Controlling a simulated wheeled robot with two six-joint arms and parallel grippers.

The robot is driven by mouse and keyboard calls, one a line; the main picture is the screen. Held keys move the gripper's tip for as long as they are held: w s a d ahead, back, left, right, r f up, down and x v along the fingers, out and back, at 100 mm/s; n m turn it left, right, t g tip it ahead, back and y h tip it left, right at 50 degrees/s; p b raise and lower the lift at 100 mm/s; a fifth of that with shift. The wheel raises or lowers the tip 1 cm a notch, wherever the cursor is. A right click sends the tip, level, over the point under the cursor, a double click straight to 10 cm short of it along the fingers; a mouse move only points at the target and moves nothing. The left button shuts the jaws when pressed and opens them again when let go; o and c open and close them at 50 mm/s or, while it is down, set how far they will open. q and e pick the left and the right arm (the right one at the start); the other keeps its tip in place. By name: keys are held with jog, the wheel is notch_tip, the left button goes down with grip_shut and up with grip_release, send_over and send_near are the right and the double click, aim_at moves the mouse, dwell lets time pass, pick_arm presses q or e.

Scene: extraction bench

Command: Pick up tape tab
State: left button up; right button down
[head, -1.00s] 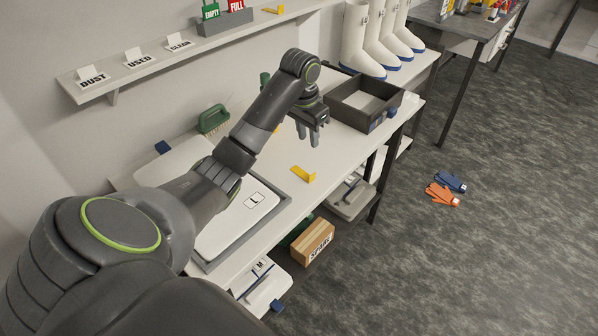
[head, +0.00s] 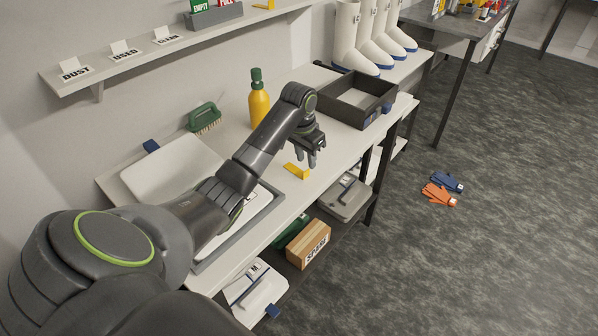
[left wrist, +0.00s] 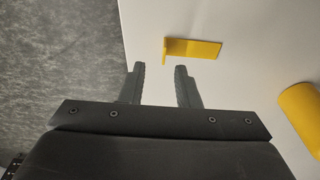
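The yellow tape tab (head: 297,171) lies on the white bench top near its front edge, with one short end standing up. It also shows in the left wrist view (left wrist: 192,48), just beyond the fingertips and a little to the right. My left gripper (head: 312,164) is above the bench, right beside the tab in the head view. In the left wrist view my left gripper (left wrist: 159,68) has its fingers apart with nothing between them. The fingers do not touch the tab. My right gripper is not in view.
A yellow bottle with a green cap (head: 259,104) stands behind the arm. A dark open tray (head: 357,98) sits to the right. A green brush (head: 204,117) and a white lidded container (head: 172,168) are to the left. Boots (head: 372,40) stand at the back.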

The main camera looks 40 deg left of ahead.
aim_at(296, 168)
pick_arm(q)
jog(key=shift+w+a+f+p, duration=0.1)
jog(key=shift+f+p, duration=0.05)
jog(key=shift+f, duration=0.75)
jog(key=shift+w+a+f+p, duration=0.1)
jog(key=shift+w+f+p, duration=0.1)
jog(key=shift+f, duration=0.75)
jog(key=shift+w+f+p, duration=0.1)
jog(key=shift+f+p, duration=0.05)
jog(key=shift+f, duration=0.75)
grip_shut()
